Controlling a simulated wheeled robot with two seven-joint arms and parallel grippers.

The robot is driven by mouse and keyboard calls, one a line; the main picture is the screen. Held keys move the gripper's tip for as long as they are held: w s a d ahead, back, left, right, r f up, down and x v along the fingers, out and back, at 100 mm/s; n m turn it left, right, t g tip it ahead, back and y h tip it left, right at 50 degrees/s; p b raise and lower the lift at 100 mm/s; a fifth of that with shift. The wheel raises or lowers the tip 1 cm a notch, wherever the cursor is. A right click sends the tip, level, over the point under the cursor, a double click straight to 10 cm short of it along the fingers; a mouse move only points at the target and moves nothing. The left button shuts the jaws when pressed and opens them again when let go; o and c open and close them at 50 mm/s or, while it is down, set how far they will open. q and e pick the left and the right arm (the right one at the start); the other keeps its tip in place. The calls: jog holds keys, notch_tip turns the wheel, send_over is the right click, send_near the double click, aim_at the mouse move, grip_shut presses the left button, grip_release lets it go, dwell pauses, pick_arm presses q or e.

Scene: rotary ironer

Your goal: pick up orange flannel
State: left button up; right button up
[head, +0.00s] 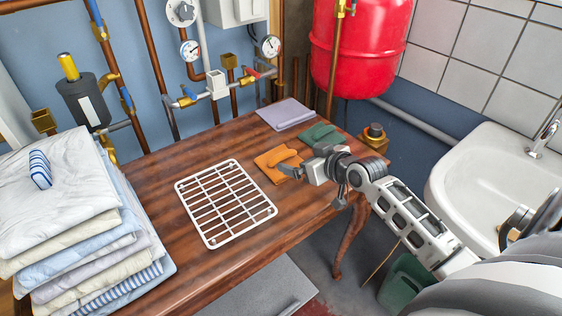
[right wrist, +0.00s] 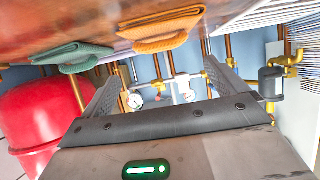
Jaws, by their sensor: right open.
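The orange flannel (head: 270,167) lies folded on the wooden table, with a raised fold on its top. It also shows upside down in the right wrist view (right wrist: 165,28), beyond the open jaws. My right gripper (head: 299,171) is at the flannel's right side in the head view, its jaws pointing towards it. In the right wrist view the two dark fingers (right wrist: 160,75) stand wide apart with nothing between them that they hold. The head view does not show clearly whether a fingertip touches the flannel. My left gripper is not in view.
A green flannel (head: 322,134) and a lilac cloth (head: 285,113) lie behind the orange one. A white wire rack (head: 224,203) lies to its left. A tall stack of folded linen (head: 70,225) stands at the left. A sink (head: 490,180) is at the right.

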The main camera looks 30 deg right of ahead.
aim_at(283, 155)
jog(key=shift+a+x, duration=0.2)
jog(key=shift+x, duration=3.3)
jog(key=shift+s+f, duration=0.1)
jog(key=c, duration=1.1)
